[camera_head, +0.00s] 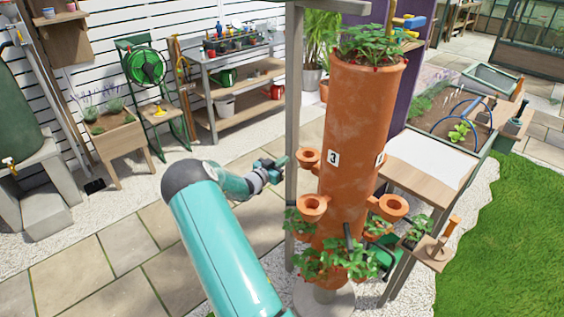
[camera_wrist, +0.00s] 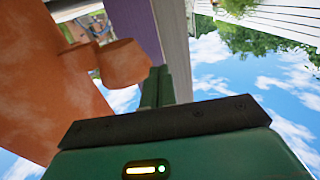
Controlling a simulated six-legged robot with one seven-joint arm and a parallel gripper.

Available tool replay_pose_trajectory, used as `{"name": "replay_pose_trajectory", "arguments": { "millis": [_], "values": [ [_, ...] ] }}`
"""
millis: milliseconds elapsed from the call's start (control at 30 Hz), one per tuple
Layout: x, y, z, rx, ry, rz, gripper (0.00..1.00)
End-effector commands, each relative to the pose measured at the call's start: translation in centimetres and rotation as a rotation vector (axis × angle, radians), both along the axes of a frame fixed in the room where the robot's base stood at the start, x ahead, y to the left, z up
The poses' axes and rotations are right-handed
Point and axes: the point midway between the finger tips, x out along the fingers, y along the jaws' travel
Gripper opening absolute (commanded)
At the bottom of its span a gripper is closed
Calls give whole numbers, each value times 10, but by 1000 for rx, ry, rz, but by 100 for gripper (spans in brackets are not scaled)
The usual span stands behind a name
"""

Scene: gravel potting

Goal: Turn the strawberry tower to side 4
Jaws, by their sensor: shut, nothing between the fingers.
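The strawberry tower (camera_head: 358,115) is a tall terracotta column standing upright on a round pale base. A white label reading 3 (camera_head: 333,158) faces the body camera. A second label (camera_head: 380,159) shows edge-on near the right edge, too oblique to read surely. Cup-shaped pockets stick out, among them an upper left pocket (camera_head: 308,158). My gripper (camera_head: 284,161) is shut and empty, just left of that pocket. In the wrist view the closed fingers (camera_wrist: 157,86) point beside a terracotta pocket (camera_wrist: 122,64); I cannot tell whether they touch it. The tower wall fills the left there.
A grey post (camera_head: 294,110) stands close behind my gripper, left of the tower. A wooden table (camera_head: 425,170) and a small shelf with plants (camera_head: 430,252) are close on the right. Paving (camera_head: 90,265) at the left is clear.

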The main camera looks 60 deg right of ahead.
Motion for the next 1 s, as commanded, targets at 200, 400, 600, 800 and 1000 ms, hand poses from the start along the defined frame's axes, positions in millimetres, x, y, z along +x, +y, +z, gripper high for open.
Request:
{"name": "replay_pose_trajectory", "arguments": {
  "millis": [200, 400, 600, 800, 1000],
  "values": [
    [14, 21, 0, 3, -1, 6, 0],
    [35, 52, 0, 1, -1, 7, 0],
    [50, 75, 0, 2, -1, 5, 0],
    [54, 82, 0, 1, 0, 3, 0],
    [56, 83, 1, 4, -1, 6, 0]
  ]
}}
